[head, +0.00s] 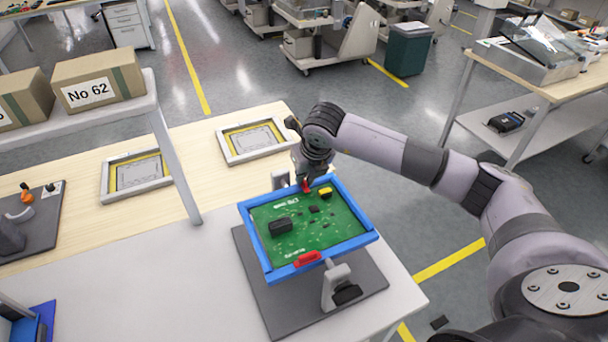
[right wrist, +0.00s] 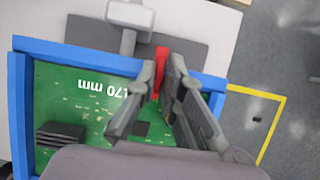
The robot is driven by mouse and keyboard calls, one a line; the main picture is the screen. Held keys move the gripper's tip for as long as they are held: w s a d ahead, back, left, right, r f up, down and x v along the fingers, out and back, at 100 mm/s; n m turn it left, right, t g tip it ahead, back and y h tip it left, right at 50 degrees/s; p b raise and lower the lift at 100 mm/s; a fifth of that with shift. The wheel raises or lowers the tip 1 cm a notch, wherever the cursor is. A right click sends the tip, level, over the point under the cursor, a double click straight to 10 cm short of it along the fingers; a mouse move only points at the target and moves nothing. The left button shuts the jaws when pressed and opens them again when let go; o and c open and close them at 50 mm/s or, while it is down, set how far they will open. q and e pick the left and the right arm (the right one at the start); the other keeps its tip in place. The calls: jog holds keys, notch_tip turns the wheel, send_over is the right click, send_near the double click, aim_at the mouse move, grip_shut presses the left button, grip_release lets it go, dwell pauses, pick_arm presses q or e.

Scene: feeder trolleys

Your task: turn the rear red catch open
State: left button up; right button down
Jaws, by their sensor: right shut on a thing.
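A green circuit board (head: 332,236) lies in a blue frame (head: 245,229) held on a stand. The rear red catch (head: 306,186) sits on the frame's far rail. My right gripper (head: 311,178) is over that rail, its fingers shut on the catch. In the right wrist view the rear catch (right wrist: 161,60) shows between the fingertips (right wrist: 163,72) and appears to lie crosswise to the blue rail. The front red catch (head: 307,258) lies along the near rail. The gripper partly hides the rear catch. My left gripper is out of view.
The stand has a dark grey base plate (head: 283,312) and a grey clamp (head: 337,283) at the near rail. Two framed trays (head: 233,155) lie behind on the wooden bench. A shelf with cardboard boxes (head: 97,82) and its post (head: 176,165) stand at left.

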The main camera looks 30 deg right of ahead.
jog(key=shift+n+b, duration=0.4)
jog(key=shift+b, duration=0.2)
jog(key=n+b, duration=0.1)
jog(key=b, duration=0.1)
jog(key=n+y+b, duration=0.1)
jog(key=n+b, duration=0.1)
jog(key=shift+w+d+f+n+y, duration=0.1)
jog(key=shift+f+n+y, duration=0.05)
jog(key=shift+n+y, duration=0.15)
jog(key=n+y+b, duration=0.1)
jog(key=n+b, duration=0.1)
jog(key=shift+n+g, duration=0.3)
jog(key=n+b, duration=0.1)
jog(key=n, duration=0.1)
jog(key=n+g+y, duration=0.1)
jog(key=n, duration=0.1)
jog(key=shift+w+d+r+n+b, duration=0.1)
jog(key=shift+r+n+b, duration=0.1)
jog(key=shift+n+b, duration=0.15)
jog(key=n+g+y+b, duration=0.1)
jog(key=n, duration=0.2)
jog(key=shift+w, duration=0.1)
jog(key=shift+n+g, duration=0.7)
jog(key=shift+n, duration=0.85)
jog(key=c, duration=1.7)
grip_release()
